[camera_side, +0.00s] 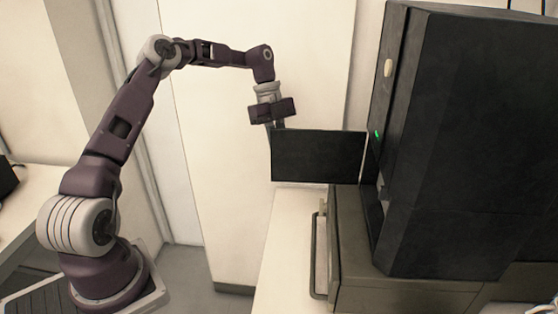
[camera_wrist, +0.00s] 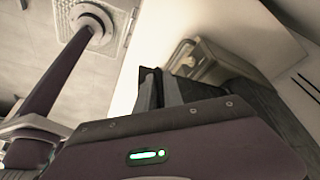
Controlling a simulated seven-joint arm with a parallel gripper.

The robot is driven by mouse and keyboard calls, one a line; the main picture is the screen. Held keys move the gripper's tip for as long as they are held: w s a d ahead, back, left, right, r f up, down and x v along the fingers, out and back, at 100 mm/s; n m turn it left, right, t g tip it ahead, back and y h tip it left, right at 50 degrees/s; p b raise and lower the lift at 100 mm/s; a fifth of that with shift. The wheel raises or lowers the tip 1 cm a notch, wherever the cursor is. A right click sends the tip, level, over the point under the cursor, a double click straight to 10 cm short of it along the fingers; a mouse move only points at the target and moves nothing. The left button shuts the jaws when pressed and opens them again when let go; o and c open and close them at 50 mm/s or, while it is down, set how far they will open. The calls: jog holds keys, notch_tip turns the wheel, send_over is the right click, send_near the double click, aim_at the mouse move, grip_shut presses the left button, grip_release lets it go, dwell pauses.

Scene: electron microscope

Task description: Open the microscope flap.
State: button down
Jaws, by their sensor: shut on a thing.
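The microscope flap (camera_side: 318,157) is a flat dark panel in the side view. It stands out to the left from the front of the tall dark microscope (camera_side: 460,140), so it is swung open. My gripper (camera_side: 275,128) comes down from above at the flap's upper left corner, the end far from the microscope, and is shut on it. In the wrist view my gripper's two grey fingers (camera_wrist: 159,88) point away from the camera, with a dark edge between and behind them. The exact contact is partly hidden by the fingers.
A beige cabinet (camera_side: 400,297) with a vertical handle (camera_side: 315,255) stands under the microscope, below the flap. A pale wall panel (camera_side: 235,150) is behind my gripper. Open space lies between my base and the flap.

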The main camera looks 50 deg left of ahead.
jog(key=shift+w+a+f, duration=0.1)
jog(key=shift+w+a, duration=0.3)
jog(key=shift+w, duration=0.35)
jog(key=shift+w+a+r, duration=0.1)
jog(key=shift+w+a, duration=0.35)
jog(key=shift+w, duration=0.25)
jog(key=shift+w+a+f, duration=0.1)
jog(key=shift+w+a, duration=0.3)
jog(key=shift+w, duration=0.35)
jog(key=c, duration=1.5)
grip_release()
